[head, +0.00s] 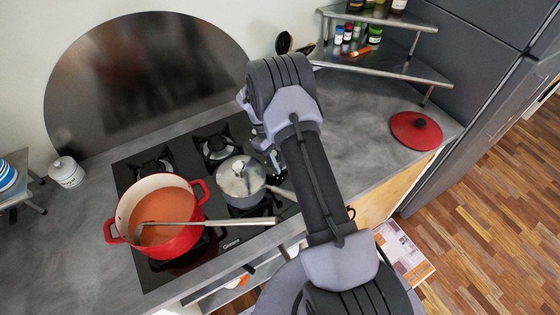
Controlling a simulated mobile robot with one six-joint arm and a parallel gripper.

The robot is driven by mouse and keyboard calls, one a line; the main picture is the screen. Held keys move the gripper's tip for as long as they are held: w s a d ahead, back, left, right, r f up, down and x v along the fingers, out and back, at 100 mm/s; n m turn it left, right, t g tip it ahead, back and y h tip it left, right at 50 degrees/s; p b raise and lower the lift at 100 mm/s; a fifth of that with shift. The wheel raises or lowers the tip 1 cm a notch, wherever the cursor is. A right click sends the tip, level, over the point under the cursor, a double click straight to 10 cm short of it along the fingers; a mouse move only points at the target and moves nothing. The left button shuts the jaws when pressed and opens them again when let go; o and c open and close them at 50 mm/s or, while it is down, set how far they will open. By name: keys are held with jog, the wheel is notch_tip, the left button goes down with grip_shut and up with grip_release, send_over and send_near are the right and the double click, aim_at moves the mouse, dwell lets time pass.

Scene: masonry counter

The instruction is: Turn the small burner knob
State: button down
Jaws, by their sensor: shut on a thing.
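A black cooktop (130,178) is set in the grey counter. My gripper (274,160) is low over its right side, beside the grey saucepan, and mostly hidden behind my arm. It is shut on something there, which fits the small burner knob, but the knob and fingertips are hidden. No knob can be made out, so its angle cannot be told. The grey lidded saucepan (241,177) sits on a burner just left of my gripper, its handle running right toward my arm. A red pot (165,235) of orange soup with a ladle (240,221) stands at the front left.
Two rear burners (216,148) are bare. A red lid (416,129) lies on the counter at the right. A metal corner shelf (385,62) with jars stands behind it. A white lidded jar (66,172) is at the left. The counter between my arm and the red lid is clear.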

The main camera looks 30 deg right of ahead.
jog(key=shift+n, duration=0.4)
jog(key=c, duration=1)
grip_release()
jog(key=shift+c, duration=0.2)
jog(key=p+v, duration=0.3)
jog(key=v, duration=1.4)
jog(key=shift+a+r, duration=0.15)
jog(key=shift+a, duration=0.1)
jog(key=shift+w, duration=0.1)
